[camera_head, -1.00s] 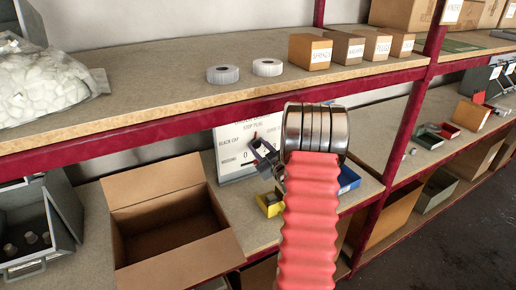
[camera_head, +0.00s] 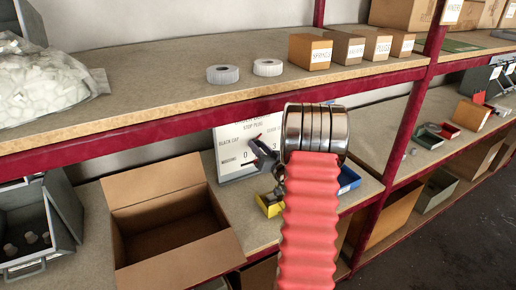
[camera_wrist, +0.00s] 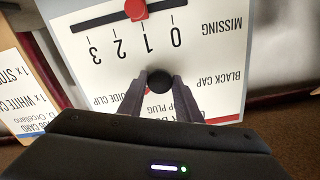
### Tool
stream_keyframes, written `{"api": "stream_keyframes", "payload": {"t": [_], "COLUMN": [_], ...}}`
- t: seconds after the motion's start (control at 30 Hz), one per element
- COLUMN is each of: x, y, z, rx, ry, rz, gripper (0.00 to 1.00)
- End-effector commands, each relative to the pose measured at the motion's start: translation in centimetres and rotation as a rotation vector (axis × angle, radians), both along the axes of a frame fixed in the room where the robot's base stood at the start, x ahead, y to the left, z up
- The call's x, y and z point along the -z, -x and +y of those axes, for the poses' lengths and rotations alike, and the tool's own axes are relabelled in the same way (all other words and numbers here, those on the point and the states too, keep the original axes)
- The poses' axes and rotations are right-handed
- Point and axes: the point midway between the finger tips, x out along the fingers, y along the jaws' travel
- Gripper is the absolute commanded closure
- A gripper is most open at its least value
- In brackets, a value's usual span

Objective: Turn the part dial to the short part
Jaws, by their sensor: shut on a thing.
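The white board (camera_head: 232,170) stands at the back of the lower shelf. It also shows upside down in the wrist view (camera_wrist: 225,60). Its black round part dial (camera_wrist: 159,81) sits between my gripper's two fingers (camera_wrist: 160,79), which are shut on it. Labels around the dial read BLACK CAP, STOP PLUG and GUIDE CLIP, partly covered by the fingers. I cannot make out the dial's pointer in the wrist view. A red slider knob (camera_wrist: 135,10) sits on a track above the numbers 0 to 3.
An open cardboard box (camera_head: 165,262) stands left of the board. Yellow (camera_head: 270,205) and blue (camera_head: 348,178) bins lie near my arm. The upper shelf's red edge beam (camera_head: 130,136) runs above the board. A cream card (camera_wrist: 22,95) shows beside the board.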

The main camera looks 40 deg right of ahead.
Motion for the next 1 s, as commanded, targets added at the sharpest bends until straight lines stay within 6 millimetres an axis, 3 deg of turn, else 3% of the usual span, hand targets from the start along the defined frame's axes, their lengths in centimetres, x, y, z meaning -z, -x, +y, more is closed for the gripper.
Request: {"api": "stream_keyframes", "payload": {"t": [0.43,0.47,0.5,0.7,1.0], "x": [0.58,0.58,0.57,0.27,0.09], "y": [0.06,0.06,0.05,0.02,0.11], "z": [0.16,0.16,0.16,0.09,0.06], "rx": [-0.001,-0.001,-0.001,-0.001,0.000], "ry": [-0.022,-0.022,-0.022,-0.018,-0.016], "rz": [0.005,0.005,0.005,0.000,-0.003], "gripper": [0.91,0.68,0.66,0.52,0.51]}}
